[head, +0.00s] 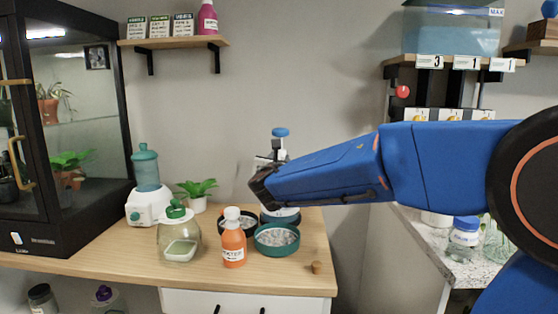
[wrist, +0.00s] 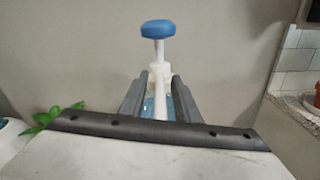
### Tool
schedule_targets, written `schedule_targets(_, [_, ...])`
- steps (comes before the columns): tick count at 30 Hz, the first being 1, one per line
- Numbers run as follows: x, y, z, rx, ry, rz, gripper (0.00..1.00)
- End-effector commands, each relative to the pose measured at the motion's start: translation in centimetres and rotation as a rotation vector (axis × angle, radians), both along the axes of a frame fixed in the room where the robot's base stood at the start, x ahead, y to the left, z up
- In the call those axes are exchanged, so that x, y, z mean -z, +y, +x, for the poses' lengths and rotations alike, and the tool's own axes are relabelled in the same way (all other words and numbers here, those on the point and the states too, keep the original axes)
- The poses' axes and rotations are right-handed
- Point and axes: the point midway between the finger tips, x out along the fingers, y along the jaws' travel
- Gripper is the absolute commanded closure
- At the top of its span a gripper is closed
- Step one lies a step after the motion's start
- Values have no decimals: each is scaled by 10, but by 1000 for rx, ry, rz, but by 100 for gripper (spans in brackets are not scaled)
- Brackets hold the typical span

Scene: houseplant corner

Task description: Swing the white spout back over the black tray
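A pump with a blue knob (wrist: 160,29) and a white spout (wrist: 160,103) stands ahead in the wrist view. The spout points towards the camera. In the head view the blue knob (head: 280,132) shows above my arm; most of the pump is hidden behind it. My gripper (wrist: 161,82) has one grey finger on each side of the spout, with narrow gaps visible, so it looks open around it. The black tray (head: 222,227), holding grey gravel, sits on the wooden counter, partly behind the orange bottle. I cannot tell exactly where the spout points relative to the tray.
A green tray of gravel (head: 277,250) sits right of the orange bottle (head: 234,246). A glass jar (head: 179,242), a potted plant (head: 197,189) and a teal-topped dispenser (head: 146,178) stand to the left. A small cork (head: 316,267) lies near the counter's front right, where there is free room.

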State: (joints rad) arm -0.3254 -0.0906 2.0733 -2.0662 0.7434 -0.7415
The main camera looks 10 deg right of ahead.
Motion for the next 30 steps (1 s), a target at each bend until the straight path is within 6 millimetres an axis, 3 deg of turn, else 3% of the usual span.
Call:
schedule_targets(5, [0,0,0,0,0,0,71])
schedule_targets(9, [0,0,0,0,0,0,100])
schedule_targets(20, [0,2,0,25,0,0,100])
schedule_targets(30, [1,19,8,214,2,1,100])
